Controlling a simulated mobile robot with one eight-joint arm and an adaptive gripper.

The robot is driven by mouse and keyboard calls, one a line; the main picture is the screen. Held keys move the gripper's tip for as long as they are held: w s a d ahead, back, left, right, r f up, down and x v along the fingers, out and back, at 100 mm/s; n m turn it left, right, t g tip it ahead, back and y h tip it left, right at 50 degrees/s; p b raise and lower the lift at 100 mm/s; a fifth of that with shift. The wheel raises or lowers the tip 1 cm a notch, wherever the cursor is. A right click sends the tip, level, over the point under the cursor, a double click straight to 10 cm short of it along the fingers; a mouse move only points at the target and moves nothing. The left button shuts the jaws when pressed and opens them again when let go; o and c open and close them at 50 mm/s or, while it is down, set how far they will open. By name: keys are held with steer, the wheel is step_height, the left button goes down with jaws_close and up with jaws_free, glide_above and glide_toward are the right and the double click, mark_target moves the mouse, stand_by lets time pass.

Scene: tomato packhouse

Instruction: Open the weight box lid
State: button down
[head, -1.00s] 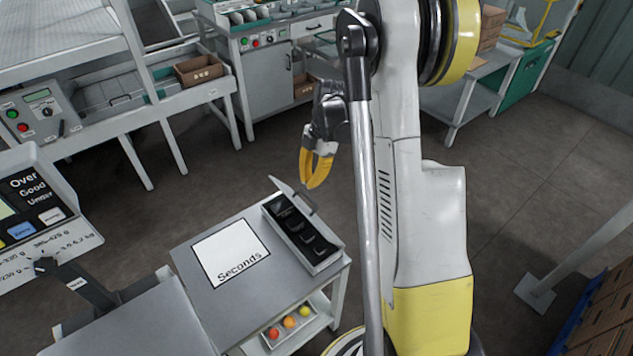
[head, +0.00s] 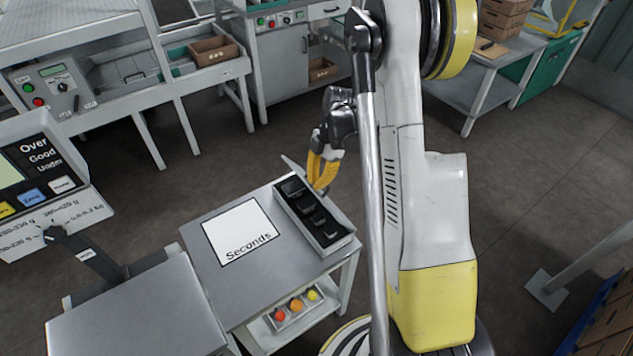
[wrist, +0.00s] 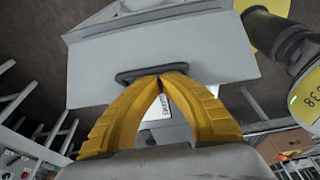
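The weight box (head: 336,245) is a light grey case at the right end of the small side table, with black weights visible in its dark inside. Its lid (head: 291,164) stands raised along the far edge, partly hidden by my gripper (head: 321,186). In the wrist view the lid (wrist: 215,62) is a broad grey panel with a dark oblong handle (wrist: 126,76). My gripper's yellow fingers (wrist: 160,78) meet at their tips right at this handle. The fingers look shut; I cannot tell whether they touch or pinch the handle.
A white "Seconds" card (head: 238,228) lies on the side table (head: 205,275), left of the box. A tray of coloured tomatoes (head: 297,312) sits on the shelf below. A scale display (head: 35,165) stands at left. Benches line the back; the floor behind the box is clear.

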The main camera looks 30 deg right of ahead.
steer(key=shift+d+r, duration=0.15)
steer(key=shift+d, duration=0.35)
steer(key=shift+d+r, duration=0.2)
steer(key=shift+d, duration=1.15)
steer(key=shift+w+d+f+b, duration=0.1)
steer(key=shift+d+b, duration=0.25)
steer(key=shift+d, duration=1.1)
